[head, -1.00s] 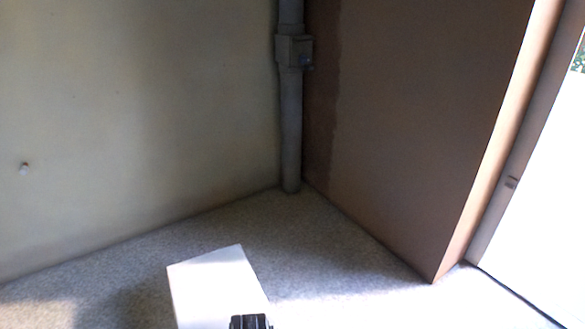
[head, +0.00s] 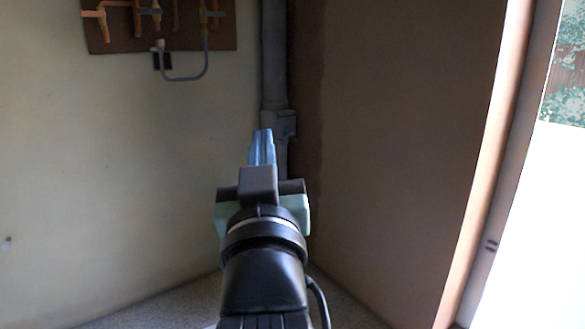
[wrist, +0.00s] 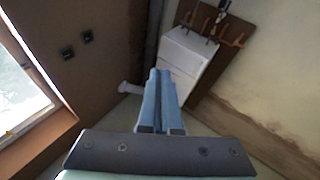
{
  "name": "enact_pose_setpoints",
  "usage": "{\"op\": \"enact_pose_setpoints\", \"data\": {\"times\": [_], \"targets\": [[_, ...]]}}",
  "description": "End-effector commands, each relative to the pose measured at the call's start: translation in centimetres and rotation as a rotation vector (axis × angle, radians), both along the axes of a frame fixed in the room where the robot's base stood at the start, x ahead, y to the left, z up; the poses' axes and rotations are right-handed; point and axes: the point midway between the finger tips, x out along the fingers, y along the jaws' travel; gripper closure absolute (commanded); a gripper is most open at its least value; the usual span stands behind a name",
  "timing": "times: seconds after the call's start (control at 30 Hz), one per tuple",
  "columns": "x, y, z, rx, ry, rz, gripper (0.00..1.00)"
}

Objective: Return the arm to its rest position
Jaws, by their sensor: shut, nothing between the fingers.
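My gripper (head: 262,135) is raised in front of the room's corner in the head view, pointing up and away from the camera. Its two blue fingers lie together with nothing between them. In the wrist view the shut fingers (wrist: 159,75) point toward a white box-like thing (wrist: 190,57) near a dark corner. My forearm hides the lower middle of the head view.
A brown board with copper pipes (head: 160,25) hangs on the left wall; it also shows in the wrist view (wrist: 215,30). A grey vertical pipe (head: 274,70) runs down the corner. A brown wall (head: 400,130) and a bright opening (head: 535,220) are at right.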

Motion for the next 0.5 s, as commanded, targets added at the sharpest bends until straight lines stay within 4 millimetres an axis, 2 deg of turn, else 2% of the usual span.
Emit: {"op": "enact_pose_setpoints", "data": {"times": [0.03, 0.1, 0.17, 0.2, 0.27, 0.3, 0.5], "targets": [[-2.4, -0.8, 3.7, 0.02, -0.09, -0.011, 1.0], [-5.9, -1.7, 7.8, 0.047, -0.208, -0.021, 1.0], [-9.2, -2.5, 10.9, 0.068, -0.31, -0.029, 1.0], [-11.6, -3.0, 12.9, 0.082, -0.379, -0.033, 1.0], [-15.3, -3.7, 15.6, 0.099, -0.484, -0.039, 1.0], [-15.6, -3.7, 17.8, 0.103, -0.491, -0.038, 1.0], [-15.1, -3.6, 24.3, 0.101, -0.478, -0.037, 1.0]]}}
